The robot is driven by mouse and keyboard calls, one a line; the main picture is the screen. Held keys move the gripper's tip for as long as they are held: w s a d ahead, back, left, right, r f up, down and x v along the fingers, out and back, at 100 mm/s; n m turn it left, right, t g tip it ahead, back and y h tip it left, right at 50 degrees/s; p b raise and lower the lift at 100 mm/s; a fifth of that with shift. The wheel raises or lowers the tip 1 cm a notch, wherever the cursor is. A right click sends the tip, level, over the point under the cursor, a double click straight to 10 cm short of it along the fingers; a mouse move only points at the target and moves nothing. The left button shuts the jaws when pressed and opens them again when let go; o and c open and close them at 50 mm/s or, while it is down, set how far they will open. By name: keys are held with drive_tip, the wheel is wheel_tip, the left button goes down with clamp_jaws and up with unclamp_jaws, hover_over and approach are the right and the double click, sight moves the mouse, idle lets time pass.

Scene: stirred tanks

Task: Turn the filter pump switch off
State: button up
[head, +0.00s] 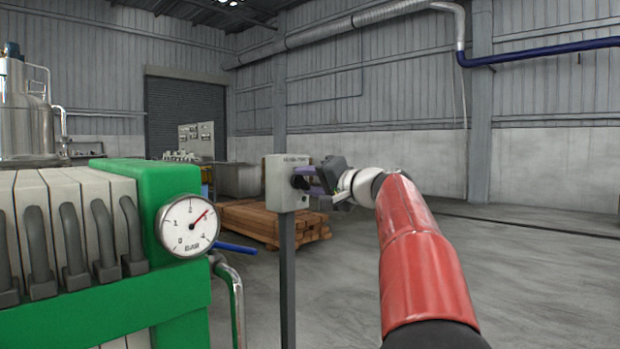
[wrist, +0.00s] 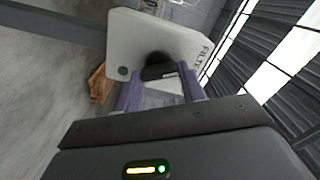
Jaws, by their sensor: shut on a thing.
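The filter pump switch box (head: 277,184) is a light grey box on a dark post in the middle of the head view. A dark rotary knob (head: 299,182) stands out from its face. In the wrist view the box (wrist: 185,45) is tilted, with part of its "FILTE…" lettering showing and the black knob (wrist: 158,68) at its middle. My gripper (head: 316,180) reaches it from the right. Its purple fingers (wrist: 160,88) are shut on the knob. The fingers and knob hide part of the box face, and the knob's exact setting cannot be told.
A green filter press (head: 150,190) with a pressure gauge (head: 187,226) stands at the left. A stack of timber (head: 262,222) lies behind the post (head: 288,290). A steel tank (head: 25,110) stands at the far left. The floor at right is clear.

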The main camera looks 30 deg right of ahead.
drive_tip(key=m+p, duration=0.2)
drive_tip(key=m, duration=0.3)
drive_tip(key=shift+f+m, duration=0.1)
drive_tip(key=shift+m, duration=0.3)
idle(0.4)
drive_tip(key=o, duration=1)
drive_tip(key=shift+d, duration=0.1)
drive_tip(key=b+v, duration=0.1)
drive_tip(key=v, duration=0.6)
drive_tip(key=shift+s+d, duration=0.1)
drive_tip(key=shift+s, duration=0.25)
